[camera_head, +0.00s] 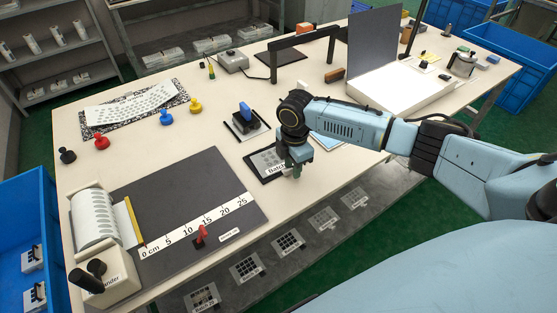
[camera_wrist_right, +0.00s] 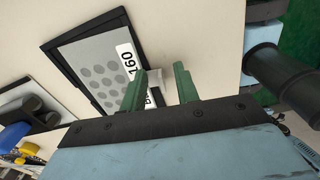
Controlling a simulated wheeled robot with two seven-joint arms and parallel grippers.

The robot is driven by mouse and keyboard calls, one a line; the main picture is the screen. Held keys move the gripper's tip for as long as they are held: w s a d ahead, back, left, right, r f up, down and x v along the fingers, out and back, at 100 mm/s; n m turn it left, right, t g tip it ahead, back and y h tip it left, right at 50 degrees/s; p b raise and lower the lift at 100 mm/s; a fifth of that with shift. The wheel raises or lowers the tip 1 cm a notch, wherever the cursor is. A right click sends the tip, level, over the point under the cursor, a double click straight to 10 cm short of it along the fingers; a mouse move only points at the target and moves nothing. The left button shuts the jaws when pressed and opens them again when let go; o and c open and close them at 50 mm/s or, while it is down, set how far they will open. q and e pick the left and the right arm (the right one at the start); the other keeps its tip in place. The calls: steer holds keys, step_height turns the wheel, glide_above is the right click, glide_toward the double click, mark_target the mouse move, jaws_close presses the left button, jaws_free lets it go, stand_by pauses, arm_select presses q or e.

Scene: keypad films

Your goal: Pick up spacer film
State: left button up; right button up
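A grey film with round dots, which looks like the spacer film (camera_head: 265,158), lies in a black tray (camera_head: 252,170) near the table's front edge. A white label strip on it reads "Batch" in the head view and "160" in the wrist view. The film (camera_wrist_right: 98,72) shows in the wrist view with a pale tab (camera_wrist_right: 154,79) at its label edge. My right gripper (camera_head: 291,173) is over that edge. Its green fingers (camera_wrist_right: 160,85) are apart, one on each side of the tab, with gaps showing. Whether they touch the film is unclear. My left gripper is out of view.
A dark mat with a white ruler (camera_head: 195,226) and a film roll (camera_head: 95,218) lies at left. A blue-handled stamp (camera_head: 245,117) stands behind the tray. Red, blue and yellow knobbed pieces (camera_head: 195,105) stand farther back. A white lightbox (camera_head: 400,92) is at right.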

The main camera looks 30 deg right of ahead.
steer(key=shift+c, duration=0.3)
jaws_close()
